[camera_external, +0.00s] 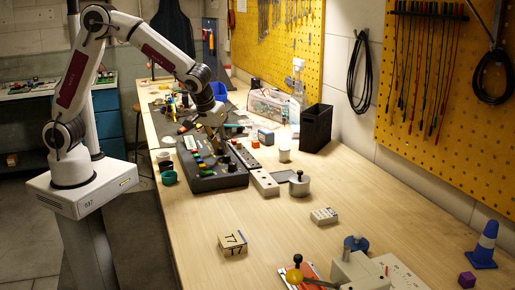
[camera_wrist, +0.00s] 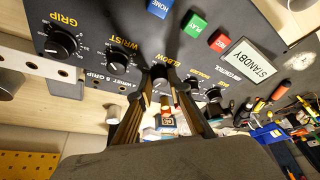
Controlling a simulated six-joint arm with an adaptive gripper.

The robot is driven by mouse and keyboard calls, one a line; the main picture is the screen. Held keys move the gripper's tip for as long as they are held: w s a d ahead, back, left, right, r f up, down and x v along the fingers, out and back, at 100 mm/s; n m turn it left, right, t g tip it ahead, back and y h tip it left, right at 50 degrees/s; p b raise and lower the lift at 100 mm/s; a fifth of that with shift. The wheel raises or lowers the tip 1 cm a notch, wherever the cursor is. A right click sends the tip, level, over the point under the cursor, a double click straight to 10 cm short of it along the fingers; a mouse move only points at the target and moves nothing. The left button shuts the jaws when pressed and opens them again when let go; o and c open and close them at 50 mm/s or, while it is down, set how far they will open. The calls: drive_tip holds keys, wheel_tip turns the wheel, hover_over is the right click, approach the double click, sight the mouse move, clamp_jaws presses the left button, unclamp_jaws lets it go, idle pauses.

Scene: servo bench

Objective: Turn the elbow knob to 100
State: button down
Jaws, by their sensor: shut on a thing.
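The black control box (camera_external: 205,180) stands on the bench with its knobs and coloured buttons. In the wrist view its panel (camera_wrist: 130,22) shows upside down, with a row of black knobs. The elbow knob (camera_wrist: 160,74), by the label ELBOW, lies between my gripper's (camera_wrist: 161,84) fingertips. My gripper is shut on this knob; the fingers partly hide it, and its pointer and scale cannot be read. My gripper (camera_external: 222,150) also shows over the box in the external view. The wrist knob (camera_wrist: 118,62) and grip knob (camera_wrist: 62,42) sit to its left. The display (camera_wrist: 250,62) reads STANDBY.
HOME (camera_wrist: 160,8), green PLAY (camera_wrist: 195,25) and red (camera_wrist: 219,41) buttons lie close by on the panel. A grey strip with holes (camera_external: 262,182) lies beside the box. Cups (camera_external: 168,177) stand at its left. The bench in front (camera_external: 200,215) is mostly clear.

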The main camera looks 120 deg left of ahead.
idle(0.4)
drive_tip(key=c, duration=1.9)
unclamp_jaws()
drive_tip(key=shift+r, duration=0.15)
drive_tip(key=shift+v, duration=3.65)
